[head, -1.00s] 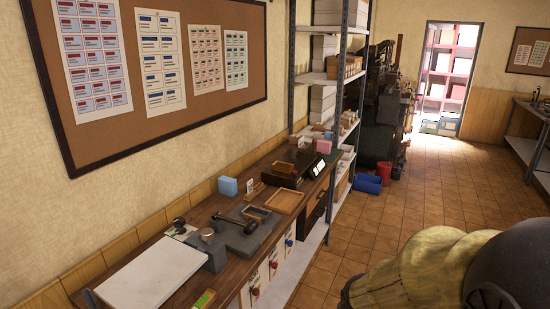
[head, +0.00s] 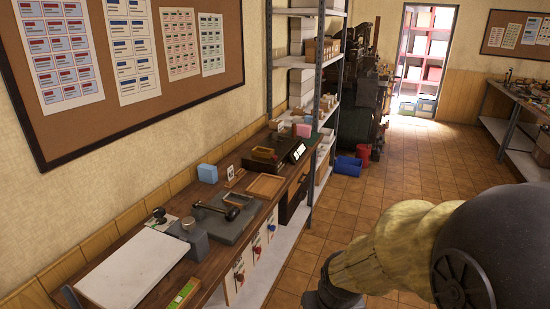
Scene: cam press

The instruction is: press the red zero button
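I cannot make out a button marked zero. A blue knob (head: 271,228) is on the farther panel. My arm shows at the lower right, far from the device; my gripper is not in view.
On the wooden workbench (head: 150,223) are a white board (head: 133,270), a grey slab (head: 222,227) with a dark hammer-like tool (head: 219,211), a wooden tray (head: 265,186) and a light blue block (head: 207,173). A metal shelf stands beyond. The tiled floor (head: 400,160) is mostly clear.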

